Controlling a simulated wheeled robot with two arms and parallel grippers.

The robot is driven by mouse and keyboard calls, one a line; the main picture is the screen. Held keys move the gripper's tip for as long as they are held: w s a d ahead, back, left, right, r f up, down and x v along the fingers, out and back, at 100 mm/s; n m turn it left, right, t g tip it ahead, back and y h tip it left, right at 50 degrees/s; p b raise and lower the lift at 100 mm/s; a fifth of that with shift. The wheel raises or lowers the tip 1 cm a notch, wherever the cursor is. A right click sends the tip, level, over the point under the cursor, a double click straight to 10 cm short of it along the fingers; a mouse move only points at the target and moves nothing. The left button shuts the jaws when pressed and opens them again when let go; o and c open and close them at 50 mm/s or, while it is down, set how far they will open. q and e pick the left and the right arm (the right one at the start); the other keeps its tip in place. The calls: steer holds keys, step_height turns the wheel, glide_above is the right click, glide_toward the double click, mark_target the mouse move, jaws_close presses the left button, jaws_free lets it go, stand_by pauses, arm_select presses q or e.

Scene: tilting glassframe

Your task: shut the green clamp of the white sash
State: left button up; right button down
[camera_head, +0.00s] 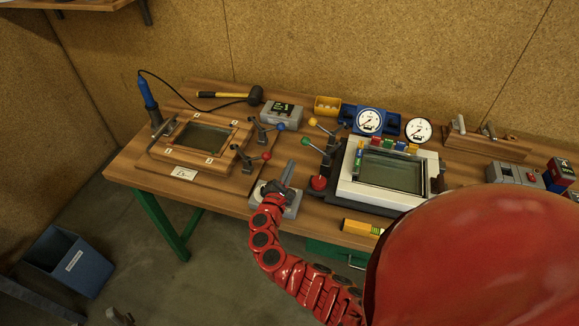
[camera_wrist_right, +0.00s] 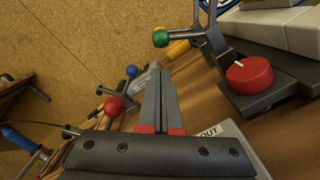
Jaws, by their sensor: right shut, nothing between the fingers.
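The white sash (camera_head: 350,187) is a thick white frame around a dark glass pane, lying tilted on the bench at right. Its green clamp has a green ball knob (camera_head: 305,141) on a dark lever at the sash's left side; the lever points left, away from the sash. The green knob also shows at top centre in the right wrist view (camera_wrist_right: 160,38). My right gripper (camera_head: 289,165) is shut and empty, just left of and nearer than the green knob. Its fingers (camera_wrist_right: 159,75) point up, below the knob, apparently apart from it. My left gripper is out of view.
A yellow-knobbed clamp (camera_head: 313,121) stands behind the green one. A red dial knob (camera_head: 319,183) sits close right of my gripper. The wooden sash (camera_head: 180,155) at left has red (camera_head: 266,155) and blue (camera_head: 280,126) clamp knobs. Gauges (camera_head: 369,121) stand behind.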

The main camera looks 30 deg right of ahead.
steer(key=x, duration=0.7)
steer(key=shift+p, duration=0.3)
steer(key=shift+d+r+m+b, duration=0.1)
steer(key=shift+r+m+b, duration=0.2)
steer(key=shift+r+m, duration=0.45)
steer(key=s+d+r+m+b, duration=0.4)
steer(key=m+b, duration=0.4)
steer(key=m, duration=0.3)
steer(key=shift+s+r, duration=0.45)
steer(key=shift+r, duration=0.65)
